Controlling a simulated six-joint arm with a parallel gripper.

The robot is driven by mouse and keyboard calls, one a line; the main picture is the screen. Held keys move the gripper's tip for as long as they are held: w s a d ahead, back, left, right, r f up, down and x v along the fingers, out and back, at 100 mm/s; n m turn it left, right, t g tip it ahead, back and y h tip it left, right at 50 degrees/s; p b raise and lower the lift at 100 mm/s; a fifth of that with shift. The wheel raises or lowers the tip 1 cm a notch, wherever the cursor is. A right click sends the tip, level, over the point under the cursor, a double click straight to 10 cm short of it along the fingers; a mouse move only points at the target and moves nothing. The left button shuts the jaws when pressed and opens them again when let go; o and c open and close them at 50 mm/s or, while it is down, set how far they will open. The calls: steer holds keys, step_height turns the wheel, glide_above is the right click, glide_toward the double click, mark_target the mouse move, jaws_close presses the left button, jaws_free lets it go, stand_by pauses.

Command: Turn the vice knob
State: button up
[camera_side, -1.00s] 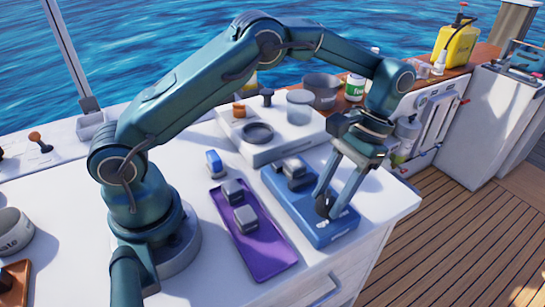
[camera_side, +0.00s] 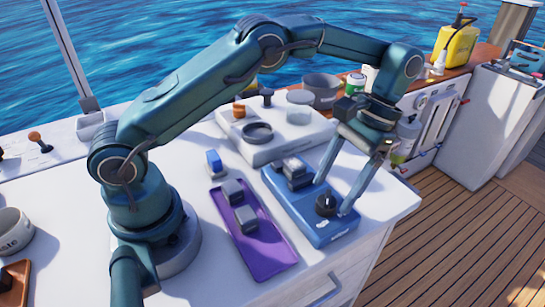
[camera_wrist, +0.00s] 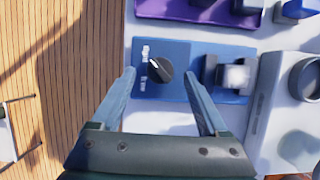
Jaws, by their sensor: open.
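The blue vice (camera_side: 325,233) lies on the white counter, with grey jaw blocks (camera_side: 295,172) at its far end. Its round black knob (camera_side: 325,203) is on the near end and also shows in the wrist view (camera_wrist: 161,70), where a light mark on it points to the upper left. My gripper (camera_side: 334,197) is open and points down over this end. In the wrist view, its fingertips (camera_wrist: 159,71) are spread on either side of the knob, with a visible gap on each side. I cannot tell exactly how far above the vice the tips are.
A purple tray (camera_side: 265,262) with grey blocks lies left of the vice, with a small blue block (camera_side: 214,163) behind it. A white unit (camera_side: 275,148) with a dark ring and a clear jar stands behind. The counter's edge is close on the right.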

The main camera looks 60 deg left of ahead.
mark_target(330, 195)
steer(key=shift+v, duration=1.45)
steer(key=shift+r, duration=0.15)
steer(key=s+a+r+t, duration=0.2)
steer(key=s+r+t, duration=0.1)
steer(key=r, duration=0.4)
steer(key=s+a+r+t, duration=0.2)
steer(key=s+r, duration=0.1)
steer(key=r, duration=0.4)
steer(key=s+a+f+t, duration=0.2)
steer(key=s+f+t, duration=0.3)
steer(key=s+f, duration=0.2)
steer(key=shift+s+a+f, duration=0.2)
steer(key=shift+s+f, duration=0.1)
steer(key=shift+s, duration=0.6)
